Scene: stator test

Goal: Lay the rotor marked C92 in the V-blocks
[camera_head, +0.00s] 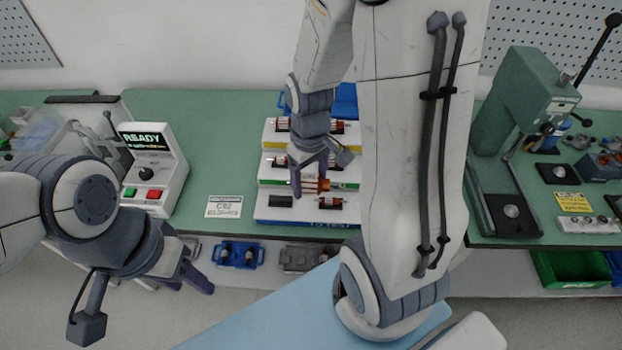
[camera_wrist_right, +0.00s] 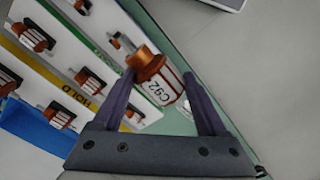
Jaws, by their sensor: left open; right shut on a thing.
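The rotor marked C92 (camera_wrist_right: 158,88) has a white label and copper-coloured ends, and sits between the fingers of my right gripper (camera_wrist_right: 160,82) in the right wrist view. In the head view my right gripper (camera_head: 310,180) is over the stepped rack (camera_head: 262,183), shut on the rotor (camera_head: 317,185). My left gripper (camera_head: 200,280) is open and empty at the lower left, in front of the bench edge. I cannot make out the V-blocks; my left arm covers part of the bench by the tester.
The tester (camera_head: 155,170) with a READY screen stands at left. A card (camera_head: 224,207) reading C92 lies on the green bench between tester and rack. Other rotors lie on the rack. A green press (camera_head: 520,100) stands at right. A blue tray (camera_head: 237,256) sits below the bench.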

